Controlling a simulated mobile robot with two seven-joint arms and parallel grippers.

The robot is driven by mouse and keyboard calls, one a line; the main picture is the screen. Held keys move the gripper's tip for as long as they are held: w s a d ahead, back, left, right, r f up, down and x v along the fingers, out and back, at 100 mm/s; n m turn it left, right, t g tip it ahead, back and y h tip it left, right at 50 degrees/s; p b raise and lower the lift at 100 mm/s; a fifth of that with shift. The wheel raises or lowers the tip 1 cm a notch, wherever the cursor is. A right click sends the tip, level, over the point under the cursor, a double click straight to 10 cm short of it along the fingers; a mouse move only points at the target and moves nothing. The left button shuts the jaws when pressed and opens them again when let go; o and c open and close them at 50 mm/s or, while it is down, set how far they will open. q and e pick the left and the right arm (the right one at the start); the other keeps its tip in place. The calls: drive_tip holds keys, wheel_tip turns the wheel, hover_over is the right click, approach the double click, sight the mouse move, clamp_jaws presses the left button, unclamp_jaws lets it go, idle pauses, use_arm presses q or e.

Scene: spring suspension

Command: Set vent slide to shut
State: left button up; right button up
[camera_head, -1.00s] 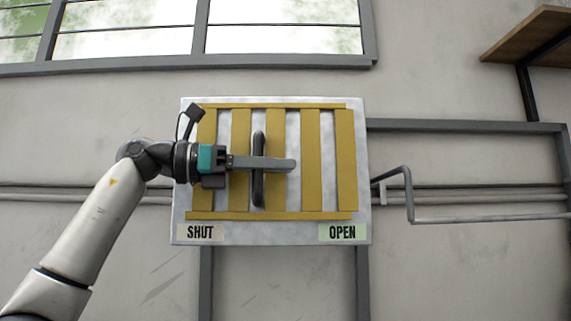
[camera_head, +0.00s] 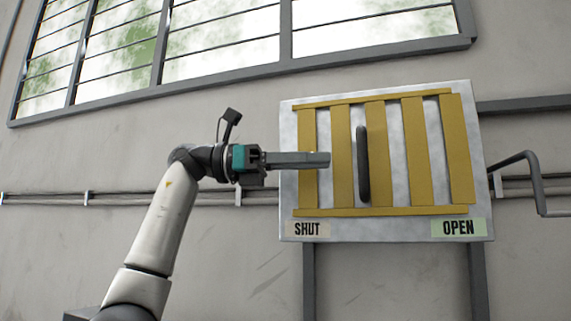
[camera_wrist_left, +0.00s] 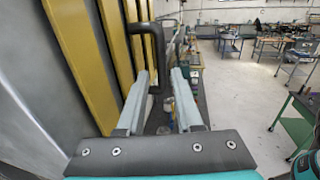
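The vent slide (camera_head: 415,150) is a row of yellow vertical slats joined by top and bottom rails, on a grey metal plate (camera_head: 486,200). Pale metal strips show between the slats. Its dark upright handle (camera_head: 362,170) stands between the second and third slats from the left. It also shows in the left wrist view (camera_wrist_left: 157,55), beyond the fingertips. My left gripper (camera_head: 328,160) is just left of the handle in the head view. Its two fingers (camera_wrist_left: 160,75) are apart with nothing between them. My right gripper is not in view.
A SHUT label (camera_head: 307,229) is at the plate's lower left, an OPEN label (camera_head: 458,227) at its lower right. A bent grey bar (camera_head: 530,165) is right of the plate. A barred window (camera_head: 210,45) is above. The wall left of the plate has a thin pipe (camera_head: 130,199).

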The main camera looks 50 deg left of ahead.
use_arm(q)
drive_tip(key=v, duration=0.5)
drive_tip(key=shift+w, duration=0.1)
idle(0.5)
